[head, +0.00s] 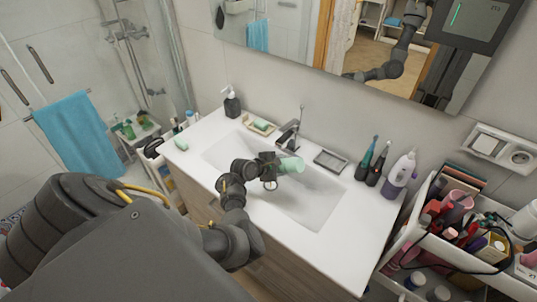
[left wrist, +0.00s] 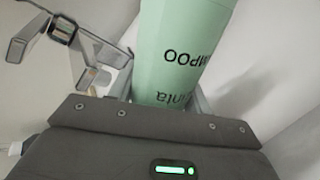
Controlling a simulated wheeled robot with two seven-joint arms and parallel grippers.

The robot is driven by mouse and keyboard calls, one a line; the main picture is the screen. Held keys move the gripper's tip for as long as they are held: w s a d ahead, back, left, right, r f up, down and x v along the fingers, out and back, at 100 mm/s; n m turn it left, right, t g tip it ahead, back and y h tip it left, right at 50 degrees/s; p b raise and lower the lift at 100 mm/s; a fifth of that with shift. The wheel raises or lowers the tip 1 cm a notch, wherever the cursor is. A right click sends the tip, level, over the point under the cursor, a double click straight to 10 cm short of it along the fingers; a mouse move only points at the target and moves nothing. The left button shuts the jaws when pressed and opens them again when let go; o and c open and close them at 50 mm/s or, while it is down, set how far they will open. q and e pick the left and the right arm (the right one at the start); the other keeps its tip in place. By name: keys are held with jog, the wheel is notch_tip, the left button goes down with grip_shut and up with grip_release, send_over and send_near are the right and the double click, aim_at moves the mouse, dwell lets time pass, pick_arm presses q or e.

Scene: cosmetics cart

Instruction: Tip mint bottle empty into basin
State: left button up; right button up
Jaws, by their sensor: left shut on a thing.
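The mint bottle (head: 291,165) is held by my left gripper (head: 273,167) over the white basin (head: 315,204). It lies roughly on its side in the head view, pointing right. In the left wrist view the mint bottle (left wrist: 183,45) rises from between the fingers, and its dark lettering reads upside down. The fingers are shut on it and mostly hidden. Whether its mouth is open, and whether anything is flowing out, I cannot tell. My right gripper is not in view.
The tap (head: 289,132) stands behind the basin, close to the bottle. A soap dish (head: 259,125), a dark dispenser (head: 232,102) and a dark tray (head: 331,160) line the back of the counter. A crowded cart (head: 470,225) stands right. The counter's front right (head: 350,250) is clear.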

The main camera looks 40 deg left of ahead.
pick_arm(q)
jog(key=shift+a+r+n+t+h, duration=0.3)
jog(key=shift+n+t+h, duration=0.1)
jog(key=shift+n+h, duration=0.2)
dwell(1.5)
dwell(1.4)
jog(key=shift+d+f+m+y, duration=0.2)
jog(key=shift+d+m+y, duration=0.05)
jog(key=shift+m+y, duration=0.05)
jog(key=shift+d+f+m+g+y, duration=0.15)
jog(key=shift+f+m+g+y, duration=0.2)
jog(key=shift+m+y, duration=0.25)
jog(key=shift+r, duration=0.15)
